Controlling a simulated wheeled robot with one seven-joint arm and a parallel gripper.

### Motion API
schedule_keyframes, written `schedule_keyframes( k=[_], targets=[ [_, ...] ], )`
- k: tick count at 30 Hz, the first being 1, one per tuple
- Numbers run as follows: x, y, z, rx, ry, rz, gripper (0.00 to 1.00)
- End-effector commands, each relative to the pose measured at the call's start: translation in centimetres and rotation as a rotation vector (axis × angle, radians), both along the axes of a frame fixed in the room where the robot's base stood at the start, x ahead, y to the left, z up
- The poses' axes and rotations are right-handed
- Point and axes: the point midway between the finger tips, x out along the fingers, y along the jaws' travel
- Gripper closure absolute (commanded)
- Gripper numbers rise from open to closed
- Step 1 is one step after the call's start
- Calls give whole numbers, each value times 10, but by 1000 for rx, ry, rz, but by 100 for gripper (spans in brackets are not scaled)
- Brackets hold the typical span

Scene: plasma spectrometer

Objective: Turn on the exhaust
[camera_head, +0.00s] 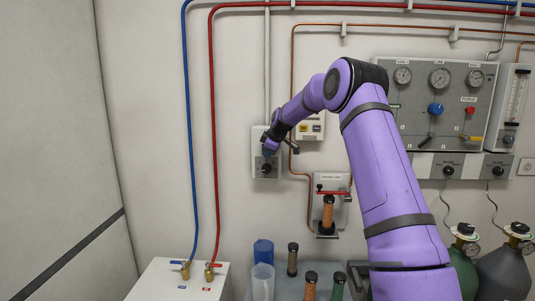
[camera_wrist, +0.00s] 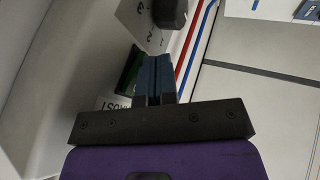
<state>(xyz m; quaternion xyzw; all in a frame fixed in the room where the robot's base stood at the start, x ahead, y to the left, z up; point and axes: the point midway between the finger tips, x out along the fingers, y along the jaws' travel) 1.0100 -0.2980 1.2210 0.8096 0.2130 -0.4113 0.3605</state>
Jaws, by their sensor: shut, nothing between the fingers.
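The exhaust switch box (camera_head: 258,140) is a grey box on the wall, below a vertical conduit. Its dark rotary knob (camera_head: 266,168) shows low on the box, just under my gripper (camera_head: 268,151). In the wrist view, my gripper (camera_wrist: 156,62) has its two blue fingers together with nothing between them. The dark knob (camera_wrist: 170,12) lies beyond the fingertips, beside printed numbers, and looks apart from them. A white label ending in "UST" (camera_wrist: 114,103) and a green patch (camera_wrist: 131,70) show left of the fingers, which partly hide the box face.
Blue (camera_head: 188,100) and red (camera_head: 212,100) pipes run down the wall to the left. A small yellow-and-white box (camera_head: 311,126) sits to the right. A gas panel (camera_head: 430,105) is further right. Below are a white cabinet (camera_head: 180,282) and several cylindrical containers.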

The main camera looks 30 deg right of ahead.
Motion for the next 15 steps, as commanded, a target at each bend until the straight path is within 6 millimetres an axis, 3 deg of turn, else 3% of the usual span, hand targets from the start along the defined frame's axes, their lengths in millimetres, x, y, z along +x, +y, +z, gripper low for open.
schedule_keyframes(
  k=[15],
  targets=[
    [5, -3, -2, 0, -1, -1, 100]
  ],
)
